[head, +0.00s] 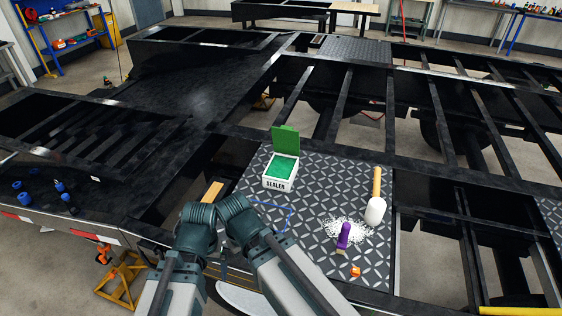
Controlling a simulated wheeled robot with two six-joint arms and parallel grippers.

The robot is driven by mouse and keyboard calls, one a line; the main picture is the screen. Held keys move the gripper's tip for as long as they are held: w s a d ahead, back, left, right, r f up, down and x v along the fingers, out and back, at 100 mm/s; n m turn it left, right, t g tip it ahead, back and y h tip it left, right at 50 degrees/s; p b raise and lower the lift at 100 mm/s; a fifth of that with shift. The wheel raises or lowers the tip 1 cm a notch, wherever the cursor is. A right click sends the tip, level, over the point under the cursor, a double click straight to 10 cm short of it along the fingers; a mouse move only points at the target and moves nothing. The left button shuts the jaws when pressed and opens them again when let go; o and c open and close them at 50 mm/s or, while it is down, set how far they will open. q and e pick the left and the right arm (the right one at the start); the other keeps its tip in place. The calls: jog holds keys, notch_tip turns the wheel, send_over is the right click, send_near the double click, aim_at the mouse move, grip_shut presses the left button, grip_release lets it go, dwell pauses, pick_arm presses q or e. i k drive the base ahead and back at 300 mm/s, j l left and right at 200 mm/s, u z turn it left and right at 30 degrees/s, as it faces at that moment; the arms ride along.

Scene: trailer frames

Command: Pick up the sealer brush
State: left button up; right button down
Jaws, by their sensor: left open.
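A brush with a purple handle (344,235) is on the dark diamond-plate panel (318,178), at its near right. Its pale lower end points toward me, and white granules (351,226) lie around and behind it. A white box marked SEALER (278,183) stands at the panel's back left, with its green lid (286,140) raised and green contents. My left arm is bent at the lower middle, left of the brush and apart from it. Its gripper is open; the fingertips cannot be made out. My right gripper is not in view.
A white-headed mallet (376,211) with a wooden handle lies right of the granules. A small orange piece (355,271) is near the panel's front edge. A blue line (275,206) and a wooden piece (212,193) are near my arm. Black trailer beams surround the panel.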

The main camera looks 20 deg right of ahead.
aim_at(342, 246)
jog(key=k+z, duration=0.2)
jog(key=z, duration=0.95)
